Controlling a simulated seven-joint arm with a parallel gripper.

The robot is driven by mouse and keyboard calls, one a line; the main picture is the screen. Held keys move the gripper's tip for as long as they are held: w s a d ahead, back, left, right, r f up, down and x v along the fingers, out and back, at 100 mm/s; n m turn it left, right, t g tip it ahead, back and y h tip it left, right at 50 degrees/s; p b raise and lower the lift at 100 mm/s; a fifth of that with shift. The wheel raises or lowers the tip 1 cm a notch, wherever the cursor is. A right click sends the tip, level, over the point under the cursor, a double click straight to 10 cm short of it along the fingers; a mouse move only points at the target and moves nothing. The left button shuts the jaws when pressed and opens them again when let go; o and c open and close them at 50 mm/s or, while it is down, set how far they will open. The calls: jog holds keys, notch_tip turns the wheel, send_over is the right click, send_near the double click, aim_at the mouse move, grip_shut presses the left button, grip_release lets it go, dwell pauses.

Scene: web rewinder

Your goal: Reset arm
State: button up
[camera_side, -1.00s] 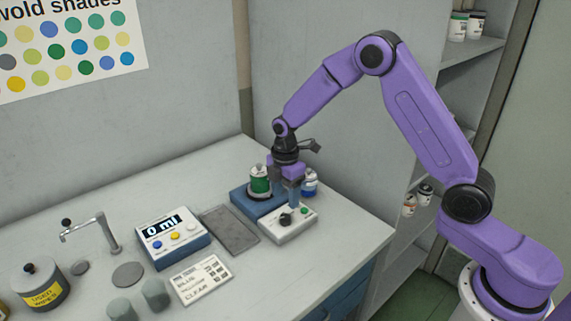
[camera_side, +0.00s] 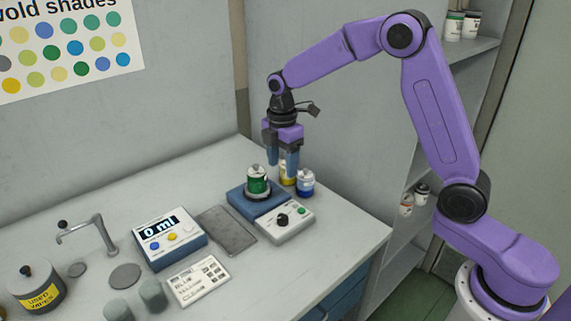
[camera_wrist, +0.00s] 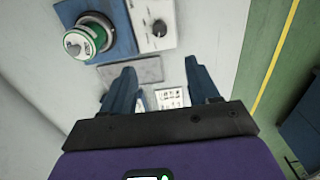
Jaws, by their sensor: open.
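My gripper (camera_side: 281,168) is purple and dark, pointing down above the back right of the bench. Its two blue-grey fingers are apart and empty. They also show in the wrist view (camera_wrist: 162,76), with the bench below them. A green and white can (camera_side: 257,180) stands on a blue device (camera_side: 240,205) below and left of my gripper. The can also shows in the wrist view (camera_wrist: 84,40). A white control box with a black knob (camera_side: 285,223) joins the device at the front.
Yellow (camera_side: 287,174) and blue (camera_side: 305,184) cans stand behind the device. A "0 ml" meter (camera_side: 165,238), grey mat (camera_side: 228,230), printed card (camera_side: 197,280), tap (camera_side: 90,237) and labelled pot (camera_side: 38,292) lie leftward. A shelf (camera_side: 474,45) stands at right.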

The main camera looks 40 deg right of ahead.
jog(key=s+a+r+m, duration=0.1)
jog(key=s+a+r, duration=0.15)
jog(key=s, duration=0.55)
jog(key=s+d+m, duration=0.2)
jog(key=s, duration=1.1)
jog(key=s+d+m, duration=0.2)
jog(key=s, duration=1.2)
jog(key=shift+s+d+r+m, duration=0.25)
jog(key=shift+d+r+m, duration=0.05)
jog(key=shift+d, duration=0.05)
